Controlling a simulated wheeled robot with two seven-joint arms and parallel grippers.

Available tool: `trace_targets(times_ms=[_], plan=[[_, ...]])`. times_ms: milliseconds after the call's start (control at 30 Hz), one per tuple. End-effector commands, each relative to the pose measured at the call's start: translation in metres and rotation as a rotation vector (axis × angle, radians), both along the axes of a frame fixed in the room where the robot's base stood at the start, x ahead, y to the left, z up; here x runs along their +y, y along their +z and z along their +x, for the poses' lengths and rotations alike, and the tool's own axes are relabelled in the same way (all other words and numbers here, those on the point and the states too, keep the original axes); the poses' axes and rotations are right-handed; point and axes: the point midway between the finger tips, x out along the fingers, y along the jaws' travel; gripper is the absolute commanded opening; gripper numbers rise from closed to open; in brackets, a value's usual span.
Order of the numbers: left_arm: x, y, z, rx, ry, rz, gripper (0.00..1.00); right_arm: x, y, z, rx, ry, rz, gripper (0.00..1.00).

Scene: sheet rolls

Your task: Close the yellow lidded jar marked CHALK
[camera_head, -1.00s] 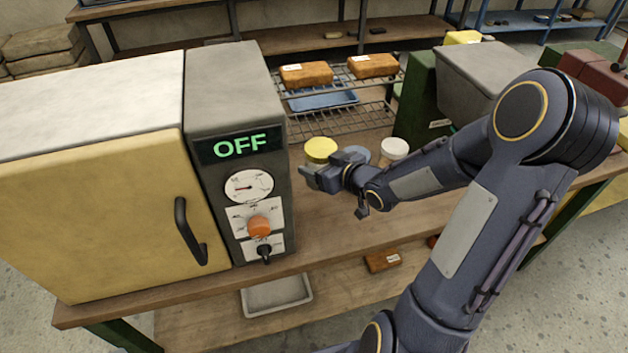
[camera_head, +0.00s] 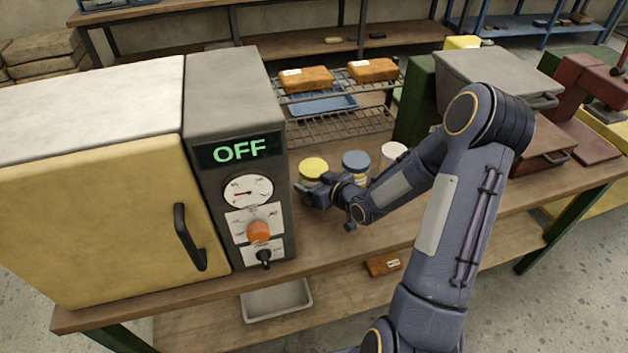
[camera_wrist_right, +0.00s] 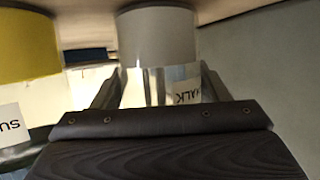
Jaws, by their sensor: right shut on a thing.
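In the head view the yellow-lidded jar (camera_head: 313,167) stands on the bench, just right of the oven's control panel. My right gripper (camera_head: 312,196) is at its near side, below lid height, and hides part of its body. In the right wrist view the fingers (camera_wrist_right: 160,88) are shut on a jar with a pale grey upper part (camera_wrist_right: 157,38); part of a label, seemingly from CHALK, shows at the fingers. A yellow-topped jar (camera_wrist_right: 28,45) is to its left there. I cannot tell how firmly any lid sits. My left gripper is out of view.
A blue-lidded jar (camera_head: 356,161) and a white-lidded jar (camera_head: 394,151) stand to the right, close to my forearm. The oven (camera_head: 100,205) blocks the left. A wire rack (camera_head: 345,126) with orange-brown blocks is behind. Bench front is clear.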

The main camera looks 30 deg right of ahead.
Motion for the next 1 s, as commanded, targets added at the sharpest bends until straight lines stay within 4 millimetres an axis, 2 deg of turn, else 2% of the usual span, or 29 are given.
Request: trace_targets(times_ms=[400, 433, 567, 833, 933, 1000], plan=[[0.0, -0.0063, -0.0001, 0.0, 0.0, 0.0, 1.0, -0.0003, -0.0044, 0.0004, -0.003, -0.001, -0.001, 0.04], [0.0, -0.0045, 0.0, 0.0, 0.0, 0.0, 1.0, -0.0004, -0.0033, 0.0, -0.001, -0.001, 0.0, 0.72], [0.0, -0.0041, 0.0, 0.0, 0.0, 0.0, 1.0, -0.0003, -0.0031, -0.0001, -0.001, -0.001, 0.0, 0.89], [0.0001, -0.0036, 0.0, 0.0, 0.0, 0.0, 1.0, -0.0004, -0.0026, 0.0, -0.001, -0.001, 0.0, 0.9], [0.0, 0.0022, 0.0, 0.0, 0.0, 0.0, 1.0, -0.0004, 0.0024, 0.0, -0.001, -0.001, 0.0, 0.9], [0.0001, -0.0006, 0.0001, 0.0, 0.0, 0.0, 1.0, -0.0025, 0.0031, -0.0069, -0.001, -0.004, -0.001, 0.9]])
